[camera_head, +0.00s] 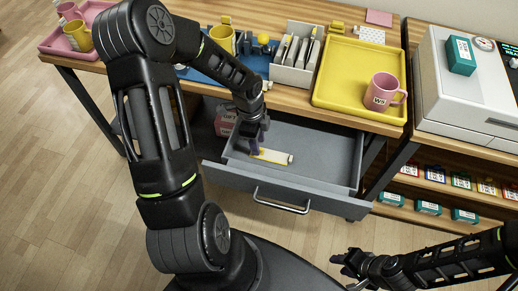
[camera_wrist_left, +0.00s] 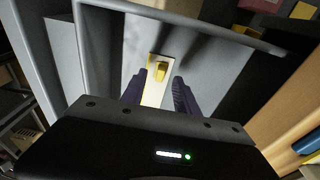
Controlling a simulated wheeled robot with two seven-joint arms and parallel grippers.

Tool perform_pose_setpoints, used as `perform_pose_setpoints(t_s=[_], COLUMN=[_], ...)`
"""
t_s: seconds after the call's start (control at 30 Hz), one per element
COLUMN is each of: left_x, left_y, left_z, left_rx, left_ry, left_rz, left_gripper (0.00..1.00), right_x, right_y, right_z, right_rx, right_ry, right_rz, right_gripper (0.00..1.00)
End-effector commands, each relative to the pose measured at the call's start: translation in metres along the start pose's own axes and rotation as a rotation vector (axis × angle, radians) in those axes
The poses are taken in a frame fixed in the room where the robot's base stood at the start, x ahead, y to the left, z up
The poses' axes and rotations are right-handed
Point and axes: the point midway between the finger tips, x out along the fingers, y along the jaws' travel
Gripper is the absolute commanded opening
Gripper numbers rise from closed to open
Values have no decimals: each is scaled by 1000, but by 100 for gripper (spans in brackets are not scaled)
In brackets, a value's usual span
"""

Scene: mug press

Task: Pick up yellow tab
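The yellow tab (camera_wrist_left: 160,68) shows in the left wrist view, on a pale flat piece (camera_wrist_left: 155,92) lying on the floor of the open grey drawer. In the head view the pale piece (camera_head: 275,156) lies in the drawer (camera_head: 325,160); the tab is hard to make out there. My left gripper (camera_head: 256,148) reaches down into the drawer at the left end of the piece. In the left wrist view its fingers (camera_wrist_left: 159,82) are apart, with the tab ahead between them. My right gripper (camera_head: 346,263) is away from the drawer at the lower right; its opening is unclear.
The drawer's front wall and handle (camera_head: 282,206) stick out toward me. Above are the wooden table (camera_head: 300,98), a yellow tray (camera_head: 340,85) with a pink mug (camera_head: 382,94), and a grey organizer (camera_head: 292,75). A white machine (camera_head: 465,90) stands at right.

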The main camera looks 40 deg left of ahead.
Motion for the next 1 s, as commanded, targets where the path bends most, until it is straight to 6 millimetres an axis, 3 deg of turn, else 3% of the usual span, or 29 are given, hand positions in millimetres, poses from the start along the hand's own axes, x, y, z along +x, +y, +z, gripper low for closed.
perform_pose_setpoints(t_s=[0.2, 0.77, 1.0], left_x=[22, 22, 21], left_y=[0, 0, 0], left_z=[0, 0, 0], left_rx=[0, -1, -1], left_ry=[0, 0, 0], left_rz=[1, 0, 0], left_gripper=[36, 36, 18], right_x=[0, 0, 0], right_y=[0, 0, 0], right_z=[0, 0, 0], right_rx=[0, 0, 0], right_ry=[0, 0, 0], right_rz=[0, 0, 0], right_gripper=[34, 34, 34])
